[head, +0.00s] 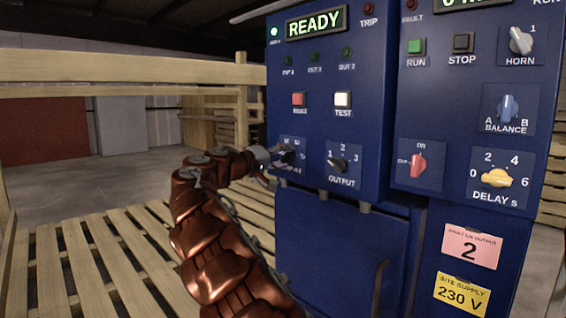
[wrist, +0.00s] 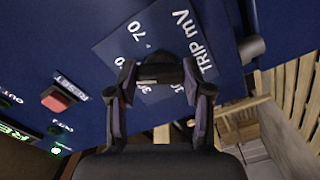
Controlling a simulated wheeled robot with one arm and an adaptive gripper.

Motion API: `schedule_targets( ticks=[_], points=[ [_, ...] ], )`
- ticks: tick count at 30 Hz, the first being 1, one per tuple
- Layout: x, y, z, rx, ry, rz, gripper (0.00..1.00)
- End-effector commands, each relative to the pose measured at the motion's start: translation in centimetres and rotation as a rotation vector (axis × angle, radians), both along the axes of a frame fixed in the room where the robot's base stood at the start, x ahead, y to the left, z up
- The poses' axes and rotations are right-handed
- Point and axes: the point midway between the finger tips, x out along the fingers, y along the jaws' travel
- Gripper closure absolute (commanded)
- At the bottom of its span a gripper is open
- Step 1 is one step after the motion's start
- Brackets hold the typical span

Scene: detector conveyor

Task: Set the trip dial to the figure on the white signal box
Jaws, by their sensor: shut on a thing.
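The trip dial (head: 288,158) is a small dark knob on a blue plate at the lower left of the left cabinet. In the wrist view the dark knob (wrist: 160,73) lies between my fingertips, beside the words TRIP mV. The plate's figure 70 shows clearly and others are partly covered. Where the dial's pointer stands is hidden. My gripper (head: 273,164) is shut on the dial, and it fills the lower middle of the wrist view (wrist: 160,88). No white signal box shows in either view.
Right of the trip dial is the OUTPUT dial (head: 339,164). Above are a red RESET button (head: 298,99) and a white TEST button (head: 343,99). The display (head: 317,23) reads READY. A pink label (head: 471,246) reads 2; a yellow label (head: 462,294) reads 230 V. Wooden slats lie left.

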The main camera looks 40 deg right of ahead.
Motion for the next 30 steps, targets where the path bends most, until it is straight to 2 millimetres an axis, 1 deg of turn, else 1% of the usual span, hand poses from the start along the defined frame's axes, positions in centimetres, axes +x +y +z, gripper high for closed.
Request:
schedule_targets(
  ticks=[14,15,21,22,30],
  points=[
    [0.0,0.0,-0.08,0.001,-0.013,0.0,0.85],
    [-0.01,-0.01,-0.09,0.002,-0.013,-0.001,0.47],
    [-0.01,0.0,-0.05,0.0,-0.013,-0.001,0.26],
    [-0.01,0.0,-0.05,0.0,-0.013,-0.001,0.25],
    [-0.01,0.03,0.0,0.0,-0.013,-0.001,0.25]
  ],
)
